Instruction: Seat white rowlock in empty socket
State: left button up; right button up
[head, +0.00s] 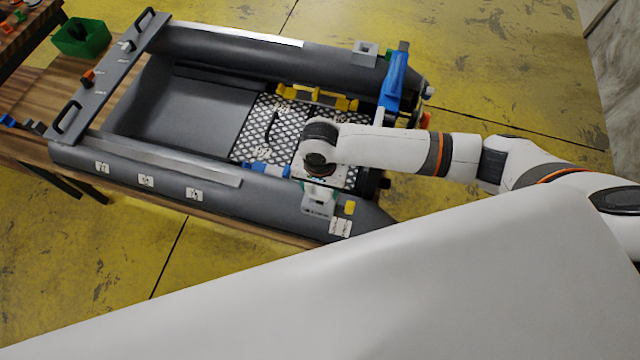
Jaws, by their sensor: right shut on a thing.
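My right gripper (318,203) points down at the near tube of the grey inflatable boat (130,163), toward its right end. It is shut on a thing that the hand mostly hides. I take it to be the white rowlock, but its shape and colour are not clear here. Whether it touches a socket below cannot be seen. A grey socket block (365,53) stands on the far tube, and its opening is too small to judge. My left gripper is not in view.
A yellow piece (349,208) sits on the near tube beside my right gripper. Blue parts (400,82) stand at the boat's right end. A green bin (82,37) lies beyond.

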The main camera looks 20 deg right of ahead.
aim_at(320, 191)
jog(key=shift+f, duration=1.4)
dwell(0.4)
jog(key=o, duration=1.1)
notch_tip(320, 191, up, 12)
jog(key=shift+b, duration=0.45)
